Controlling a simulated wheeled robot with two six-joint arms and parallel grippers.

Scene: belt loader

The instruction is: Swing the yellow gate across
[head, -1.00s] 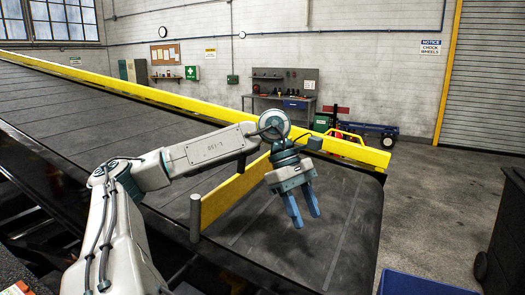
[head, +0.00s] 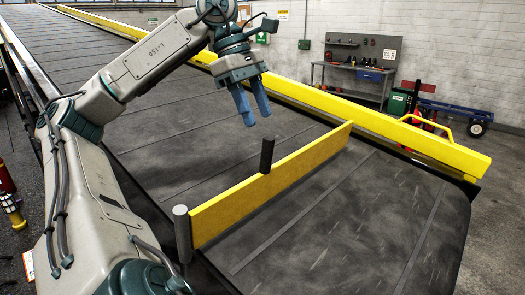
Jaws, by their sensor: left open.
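The yellow gate (head: 290,180) is a long upright board over the dark belt (head: 345,235). It runs slantwise from a grey post (head: 183,235) at the belt's near edge to the far yellow rail (head: 375,120). Its far end looks close to or against that rail; I cannot tell if they touch. A dark upright handle (head: 267,155) stands up from the gate's middle. My left gripper (head: 254,116) is open and empty, fingers pointing down, above and left of the handle in the picture, apart from it. My right gripper is out of view.
A workbench (head: 350,82) with a pegboard, a green cabinet (head: 398,103) and a blue cart (head: 455,110) stand beyond the far rail. A red and yellow item (head: 12,210) is at the left edge. The belt right of the gate is clear.

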